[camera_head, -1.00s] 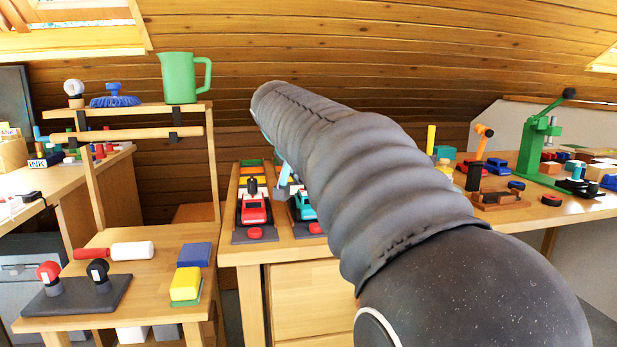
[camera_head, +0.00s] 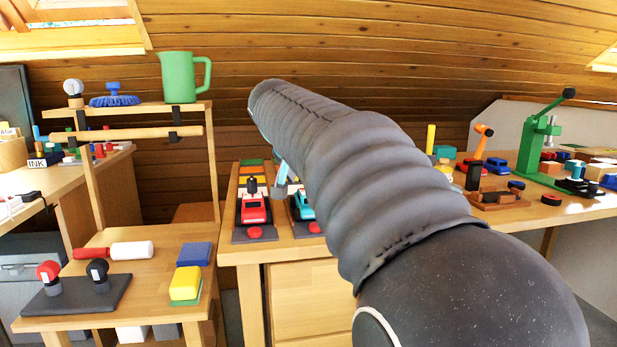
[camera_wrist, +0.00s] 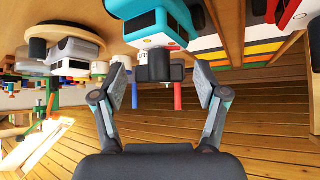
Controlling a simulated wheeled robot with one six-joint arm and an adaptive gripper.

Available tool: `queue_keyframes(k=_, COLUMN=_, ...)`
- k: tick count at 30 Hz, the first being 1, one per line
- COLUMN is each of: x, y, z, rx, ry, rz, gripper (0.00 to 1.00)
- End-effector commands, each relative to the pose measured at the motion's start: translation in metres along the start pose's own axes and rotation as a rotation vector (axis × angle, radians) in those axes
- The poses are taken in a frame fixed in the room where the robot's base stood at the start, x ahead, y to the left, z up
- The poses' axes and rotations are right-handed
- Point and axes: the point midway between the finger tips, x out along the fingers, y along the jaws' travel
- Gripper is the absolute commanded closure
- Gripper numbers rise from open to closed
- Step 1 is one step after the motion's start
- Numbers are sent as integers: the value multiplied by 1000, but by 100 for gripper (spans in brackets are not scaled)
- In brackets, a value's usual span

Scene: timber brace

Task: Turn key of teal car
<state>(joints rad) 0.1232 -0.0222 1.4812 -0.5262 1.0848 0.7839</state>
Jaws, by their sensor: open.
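The teal car (camera_head: 302,207) sits on a dark track on the bench, partly hidden behind my arm in the head view. In the wrist view, which looks upside down, the teal car (camera_wrist: 152,25) is at the top middle, with a dark block-like part (camera_wrist: 156,68) at its end. I cannot tell for sure whether that part is the key. My gripper (camera_wrist: 160,82) is open, its two fingers on either side of the dark part with gaps visible. In the head view my arm hides most of the gripper.
A red car (camera_head: 254,208) stands on a parallel track just left of the teal car. A red button (camera_head: 314,228) lies at the near end of the teal car's track. A green press (camera_head: 535,140) and small tools stand to the right. A green jug (camera_head: 181,78) stands on the left rack.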

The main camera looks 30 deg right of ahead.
Motion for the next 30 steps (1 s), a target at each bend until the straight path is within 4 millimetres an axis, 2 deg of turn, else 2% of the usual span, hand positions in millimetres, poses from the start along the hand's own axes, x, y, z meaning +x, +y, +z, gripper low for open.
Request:
queue_keyframes(k=5, x=-23, y=-1, z=-1, rx=0, ry=3, rz=-3, gripper=27)
queue_keyframes(k=12, x=-72, y=-1, z=0, rx=0, ry=3, rz=-4, gripper=27)
queue_keyframes(k=18, x=-102, y=-1, z=0, rx=-1, ry=1, rz=-3, gripper=27)
queue_keyframes(k=24, x=-116, y=0, z=0, rx=0, ry=0, rz=-1, gripper=27)
queue_keyframes(k=30, x=-117, y=0, z=0, rx=0, ry=0, rz=0, gripper=27)
